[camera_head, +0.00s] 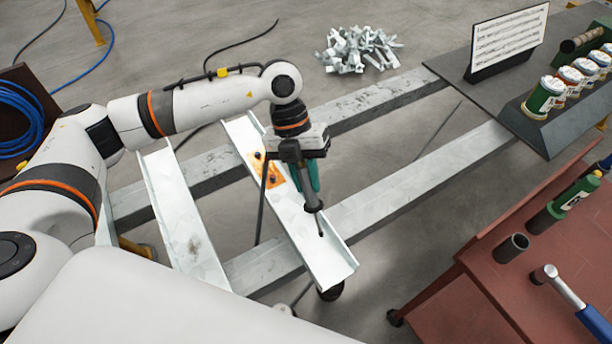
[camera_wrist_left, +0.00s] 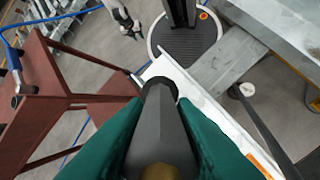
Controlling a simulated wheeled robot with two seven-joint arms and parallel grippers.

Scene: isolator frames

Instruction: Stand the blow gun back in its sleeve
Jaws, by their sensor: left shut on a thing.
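My left gripper (camera_head: 311,180), with green fingers, is shut on the dark grey blow gun (camera_head: 307,196). It holds the gun tilted above a white metal channel, with the thin nozzle pointing down. In the left wrist view the blow gun (camera_wrist_left: 158,125) lies between both green fingers. A dark, open-topped upright tube (camera_head: 512,247), which looks like the sleeve, stands empty on the red cart at the right, well apart from the gun. A small white and dark shape (camera_wrist_left: 127,20) at the top of the left wrist view may be my right gripper; its jaws are too small to read.
Channels (camera_head: 335,262) lie across two grey beams (camera_head: 400,187). A rack of cans (camera_head: 545,95) and a sign (camera_head: 508,40) stand at the back right.

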